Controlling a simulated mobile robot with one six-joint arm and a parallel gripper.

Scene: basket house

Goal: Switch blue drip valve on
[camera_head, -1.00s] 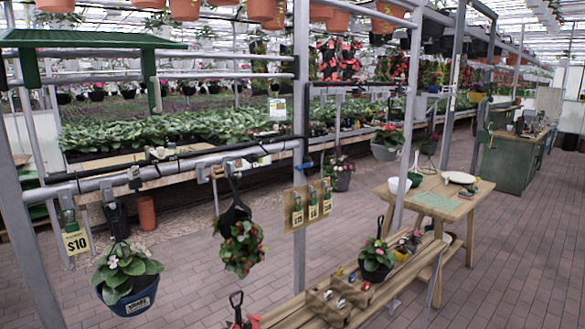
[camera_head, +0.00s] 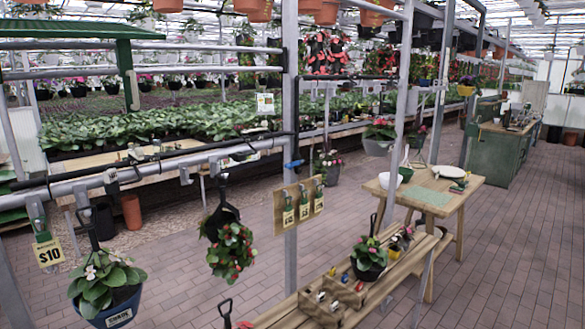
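A small blue piece (camera_head: 293,163), which looks like the blue drip valve's handle, sits on the grey upright post (camera_head: 290,120) near the middle. It lies about level and sticks out to both sides of the post. It is too small to tell whether it is on or off. A black drip line (camera_head: 150,162) runs along the grey rail to the left of the post. My gripper is not in view.
Hanging baskets, one blue (camera_head: 108,312) and one with red flowers (camera_head: 229,245), hang from the rail. A tag board (camera_head: 298,206) is by the post. A wooden bench (camera_head: 385,292) and table (camera_head: 455,200) stand right. Brick floor (camera_head: 520,240) at the far right is clear.

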